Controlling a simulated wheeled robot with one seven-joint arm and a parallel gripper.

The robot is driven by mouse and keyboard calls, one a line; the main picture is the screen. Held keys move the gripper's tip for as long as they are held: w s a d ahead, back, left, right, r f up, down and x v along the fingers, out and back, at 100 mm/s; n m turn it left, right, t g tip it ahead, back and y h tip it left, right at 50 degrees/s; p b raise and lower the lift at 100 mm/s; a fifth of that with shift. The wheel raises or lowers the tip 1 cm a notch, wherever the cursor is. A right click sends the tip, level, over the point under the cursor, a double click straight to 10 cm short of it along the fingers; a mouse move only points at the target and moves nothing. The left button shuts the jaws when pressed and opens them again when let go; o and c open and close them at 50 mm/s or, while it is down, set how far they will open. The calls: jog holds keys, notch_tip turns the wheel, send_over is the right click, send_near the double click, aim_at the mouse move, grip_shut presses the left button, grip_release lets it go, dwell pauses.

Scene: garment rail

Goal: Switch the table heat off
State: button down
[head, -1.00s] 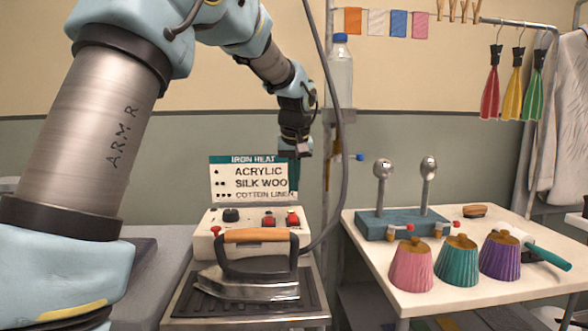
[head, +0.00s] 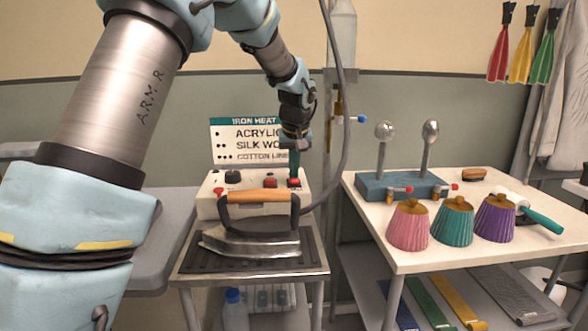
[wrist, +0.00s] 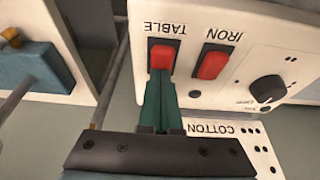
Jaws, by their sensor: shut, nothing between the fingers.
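The control box (head: 222,205) stands behind the iron. Its front carries a red rocker switch marked TABLE (wrist: 161,55), a second red switch marked IRON (wrist: 213,63) and a black dial (wrist: 268,89). The wrist view shows these labels upside down. My gripper (wrist: 160,76) has its two green fingers together, with nothing between them. The tips overlap the near end of the TABLE switch in the wrist view; I cannot tell whether they press it. In the head view my gripper (head: 294,176) is right above the TABLE switch (head: 294,184), the rightmost one.
The iron (head: 255,243) with a wooden handle rests on a dark ribbed plate in front of the box. A grey cable hangs just right of my gripper. The heat sign (head: 235,134) stands behind. A white table (head: 410,257) at right holds several shades and a teal stand.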

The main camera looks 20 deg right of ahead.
aim_at(294, 181)
jog(key=shift+s+f, duration=0.15)
jog(key=shift+f, duration=0.05)
jog(key=shift+s+a+b, duration=0.25)
jog(key=shift+s+b, duration=0.05)
jog(key=shift+s, duration=0.45)
jog(key=shift+f, duration=0.1)
notch_tip(294, 181, up, 5)
jog(key=p, duration=0.3)
jog(key=shift+a+f+p, duration=0.1)
jog(key=shift+f+p, duration=0.1)
jog(key=shift+p, duration=0.1)
jog(key=b+v, duration=0.2)
jog(key=v, duration=0.8)
jog(key=shift+s, duration=0.15)
jog(key=shift+f+b, duration=0.1)
jog(key=shift+b, duration=0.2)
